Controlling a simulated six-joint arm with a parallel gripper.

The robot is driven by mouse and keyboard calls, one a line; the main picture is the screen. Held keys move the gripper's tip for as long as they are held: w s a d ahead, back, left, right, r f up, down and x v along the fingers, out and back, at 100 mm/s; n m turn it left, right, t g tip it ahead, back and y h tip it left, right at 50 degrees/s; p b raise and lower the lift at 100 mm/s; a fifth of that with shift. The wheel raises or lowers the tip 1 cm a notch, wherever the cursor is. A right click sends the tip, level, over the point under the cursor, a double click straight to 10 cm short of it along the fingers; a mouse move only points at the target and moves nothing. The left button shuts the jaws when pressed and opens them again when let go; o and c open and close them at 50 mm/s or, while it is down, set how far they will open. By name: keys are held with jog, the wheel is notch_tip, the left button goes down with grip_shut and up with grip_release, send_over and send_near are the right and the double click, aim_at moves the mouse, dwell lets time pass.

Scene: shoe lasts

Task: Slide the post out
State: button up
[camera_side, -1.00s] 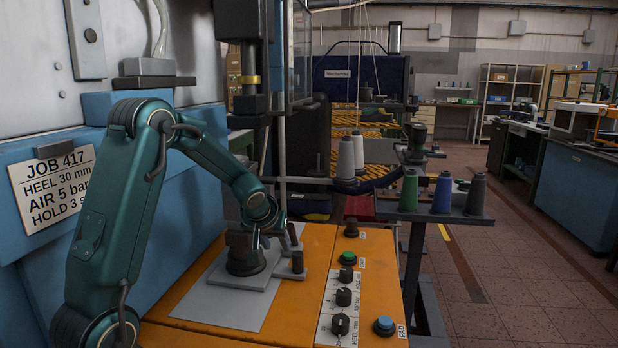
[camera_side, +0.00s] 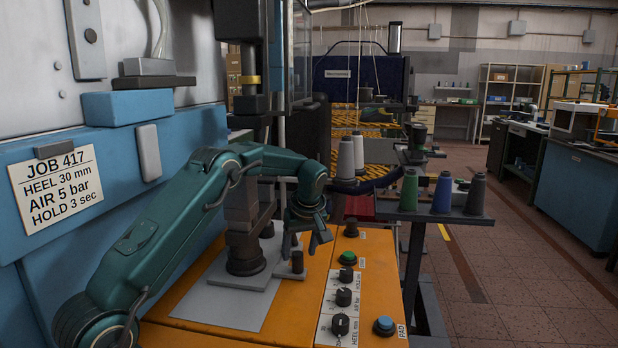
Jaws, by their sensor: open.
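A dark round post base (camera_side: 246,258) stands on a grey slide plate (camera_side: 238,282) on the orange machine top. A grey-brown block column (camera_side: 242,205) rises upright above it. A short dark upright peg (camera_side: 297,261) stands at the right end of the plate. My gripper (camera_side: 305,243) points down just above this peg, with its fingers spread apart and nothing between them. I cannot tell from this view whether a finger touches the peg.
The orange top (camera_side: 300,318) carries a green button (camera_side: 347,258), several black knobs (camera_side: 343,297) and a blue button (camera_side: 385,326) right of my gripper. A blue machine body (camera_side: 100,200) stands at the left. Thread cones (camera_side: 442,193) stand on a shelf at the right.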

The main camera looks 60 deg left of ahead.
aim_at(299, 254)
jog(key=shift+x, duration=1.8)
grip_shut()
